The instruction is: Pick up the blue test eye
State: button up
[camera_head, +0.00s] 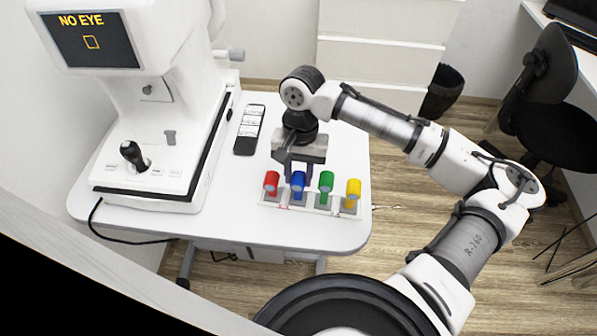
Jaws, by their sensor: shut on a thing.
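The blue test eye (297,182) is a short cylinder in a white rack (321,211) near the front edge of the white table. It stands second from the left, between the red test eye (271,182) and the green test eye (326,181). The yellow test eye (353,188) is at the right end. My gripper (298,175) points down from above and is shut on the blue test eye, with its dark fingers around the upper part. The blue test eye still appears to be at rack level; its lower end is hard to make out.
A large white instrument (150,130) with a screen reading "NO EYE" and a joystick fills the table's left. A dark case with white labels (249,130) lies behind the rack. Drawers (385,45) stand behind the table. A black chair (550,110) is at the right.

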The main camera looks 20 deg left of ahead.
jog(key=shift+s+p+v, duration=0.2)
jog(key=shift+p+v, duration=0.8)
jog(key=shift+p, duration=0.05)
jog(key=shift+s+p+v, duration=0.2)
jog(key=shift+p+v, duration=0.8)
jog(key=shift+d, duration=0.1)
jog(key=shift+s, duration=0.1)
